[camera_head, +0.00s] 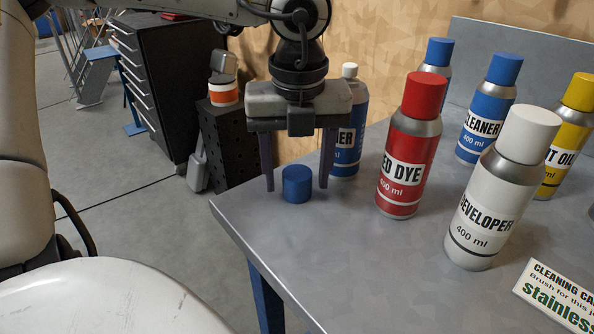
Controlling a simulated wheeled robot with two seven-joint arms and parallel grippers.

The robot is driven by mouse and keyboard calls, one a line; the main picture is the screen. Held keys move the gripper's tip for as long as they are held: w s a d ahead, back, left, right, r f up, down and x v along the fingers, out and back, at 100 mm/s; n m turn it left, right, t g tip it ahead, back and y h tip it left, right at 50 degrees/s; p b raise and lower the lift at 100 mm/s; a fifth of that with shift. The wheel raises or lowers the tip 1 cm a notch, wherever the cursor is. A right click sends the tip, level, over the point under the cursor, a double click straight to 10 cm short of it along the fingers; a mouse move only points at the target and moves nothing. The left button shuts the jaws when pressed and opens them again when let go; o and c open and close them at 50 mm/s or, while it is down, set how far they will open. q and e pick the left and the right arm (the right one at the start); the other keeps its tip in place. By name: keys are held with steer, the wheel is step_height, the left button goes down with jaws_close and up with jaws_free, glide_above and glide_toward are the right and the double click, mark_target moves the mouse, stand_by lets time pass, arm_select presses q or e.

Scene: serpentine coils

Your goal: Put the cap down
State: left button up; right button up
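The blue cap (297,186) stands on the grey table near its left edge, between the fingers of my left gripper. My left gripper (297,187) points down from above and is open, with a gap visible on each side of the cap. A blue can with a bare white nozzle (347,135) stands just behind the gripper, partly hidden by it. My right gripper is not in view.
The grey table (330,245) is clear in front of the cap. To the right stand the red dye can (405,150), white developer can (495,195), blue cleaner can (485,115) and yellow-capped oil can (565,135). A sign (555,295) lies at the lower right.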

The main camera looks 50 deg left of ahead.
mark_target(297, 178)
arm_select(q)
steer(key=shift+r+p, duration=0.3)
step_height(297, 178, up, 12)
steer(key=d+p, duration=0.1)
steer(key=shift+s+f, duration=0.2)
steer(key=shift+s, duration=0.25)
stand_by(0.4)
